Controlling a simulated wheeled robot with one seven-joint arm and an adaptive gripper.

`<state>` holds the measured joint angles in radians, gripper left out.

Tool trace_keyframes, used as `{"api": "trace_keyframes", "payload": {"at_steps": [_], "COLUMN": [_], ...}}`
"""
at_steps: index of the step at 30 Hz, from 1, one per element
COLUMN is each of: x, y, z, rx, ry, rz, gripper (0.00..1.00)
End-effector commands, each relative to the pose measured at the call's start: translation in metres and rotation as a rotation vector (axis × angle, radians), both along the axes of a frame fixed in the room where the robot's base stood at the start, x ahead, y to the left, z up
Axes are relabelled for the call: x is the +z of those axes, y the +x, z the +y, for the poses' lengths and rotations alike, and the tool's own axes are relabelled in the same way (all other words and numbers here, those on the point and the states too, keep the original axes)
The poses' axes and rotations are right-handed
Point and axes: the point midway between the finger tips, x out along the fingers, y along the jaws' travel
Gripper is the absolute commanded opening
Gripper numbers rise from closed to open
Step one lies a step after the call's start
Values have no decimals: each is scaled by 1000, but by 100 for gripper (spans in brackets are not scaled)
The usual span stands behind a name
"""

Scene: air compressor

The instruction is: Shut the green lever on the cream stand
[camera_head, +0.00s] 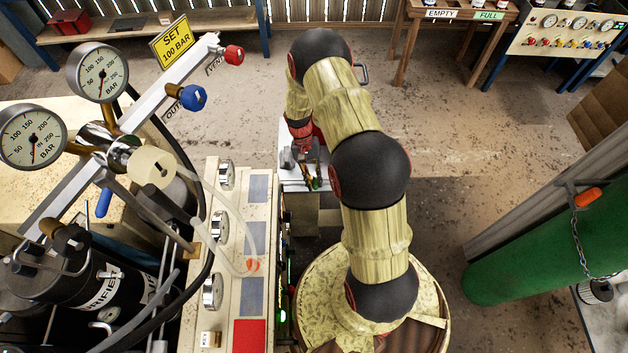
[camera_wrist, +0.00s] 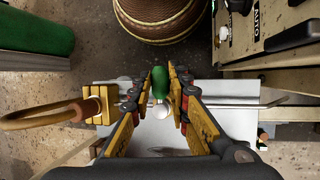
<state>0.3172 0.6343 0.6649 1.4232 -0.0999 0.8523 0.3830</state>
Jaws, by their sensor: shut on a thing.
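The green lever (camera_wrist: 158,80) shows in the wrist view between the fingertips of my gripper (camera_wrist: 166,80). The jaws are closed around it, with a round whitish end or pivot just below it. The lever lies over the pale top of the stand (camera_wrist: 238,122). In the head view my gripper (camera_head: 312,172) is low over the pale stand (camera_head: 293,184), left of my arm. The lever is only a small green spot there, partly hidden by my gripper and arm. Its exact angle is hard to tell.
A cream control panel (camera_head: 228,300) with gauges stands left of my arm, close to the stand. Hoses and a gauge manifold (camera_head: 140,122) rise at the far left. A brass-coloured block with a loop (camera_wrist: 40,112) is left of my fingers.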

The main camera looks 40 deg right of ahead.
Motion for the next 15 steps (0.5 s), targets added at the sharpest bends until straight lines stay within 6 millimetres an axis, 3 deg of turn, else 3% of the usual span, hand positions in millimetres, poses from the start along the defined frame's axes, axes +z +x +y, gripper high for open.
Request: {"api": "trace_keyframes", "payload": {"at_steps": [10, 15], "x": [0, 0], "y": [0, 0], "z": [-1, 0], "rx": [0, 0], "ry": [-1, 0], "rz": [-1, 0], "gripper": [35, 36]}}
